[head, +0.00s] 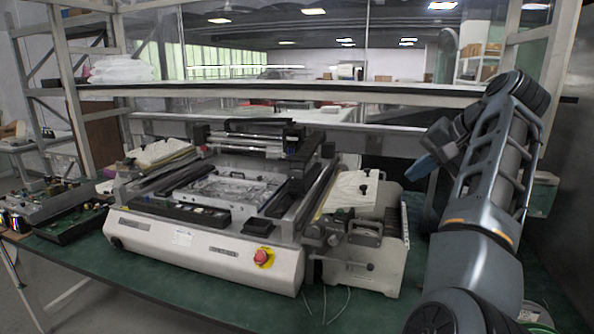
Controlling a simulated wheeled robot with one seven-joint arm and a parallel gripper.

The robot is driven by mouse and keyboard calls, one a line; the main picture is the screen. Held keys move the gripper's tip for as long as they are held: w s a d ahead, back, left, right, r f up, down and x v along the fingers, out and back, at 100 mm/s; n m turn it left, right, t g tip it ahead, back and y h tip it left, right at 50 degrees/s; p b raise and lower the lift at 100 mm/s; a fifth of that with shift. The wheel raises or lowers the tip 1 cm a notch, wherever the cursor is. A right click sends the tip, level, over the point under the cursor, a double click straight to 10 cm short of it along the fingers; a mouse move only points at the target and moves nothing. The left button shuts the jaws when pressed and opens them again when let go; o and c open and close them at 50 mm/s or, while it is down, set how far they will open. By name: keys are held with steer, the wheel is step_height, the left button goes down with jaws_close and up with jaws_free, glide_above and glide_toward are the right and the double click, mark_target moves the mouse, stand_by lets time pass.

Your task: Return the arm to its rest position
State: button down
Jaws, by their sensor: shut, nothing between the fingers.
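My arm rises along the right side of the view, bends at a dark joint near the top right and folds back down to the left. My gripper (425,163) is at the end of this folded part, small and partly hidden by the arm. It is shut with nothing in it. It appears in the air to the right of the white machine, apart from it. The fingertips are too small to make out in detail.
A white benchtop machine (200,253) with a red stop button (263,257) fills the middle of the green table (185,302). Circuit boards (65,212) lie at the left. A shelf (300,92) on metal posts spans behind. A dark panel stands at the far right, close to my arm.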

steer(key=s+d+f+h, duration=0.25)
steer(key=d+f, duration=0.25)
steer(key=f, duration=0.6)
steer(key=s+d+f+n+t+h, duration=0.1)
steer(key=s+d+f+t+h, duration=0.15)
steer(key=s+f, duration=0.7)
steer(key=s+d+f+n+t+h, duration=0.1)
steer(key=s+d+f+h, duration=0.25)
steer(key=s+f, duration=0.55)
steer(key=s+a+f+n+t+y, duration=0.1)
steer(key=s+a+n, duration=0.15)
steer(key=s, duration=0.75)
steer(key=s+a+f+n+t+y, duration=0.1)
steer(key=s+a+f, duration=0.15)
steer(key=s, duration=0.75)
steer(key=s+a+r+t, duration=0.1)
steer(key=s+a+r, duration=0.3)
steer(key=s, duration=0.5)
steer(key=s+a+r+t+y, duration=0.1)
steer(key=s+a+r, duration=0.4)
steer(key=s+r, duration=0.3)
steer(key=shift+s+r+n, duration=0.4)
steer(key=shift+r+n, duration=0.05)
steer(key=shift+r, duration=0.05)
steer(key=shift+t+y, duration=0.25)
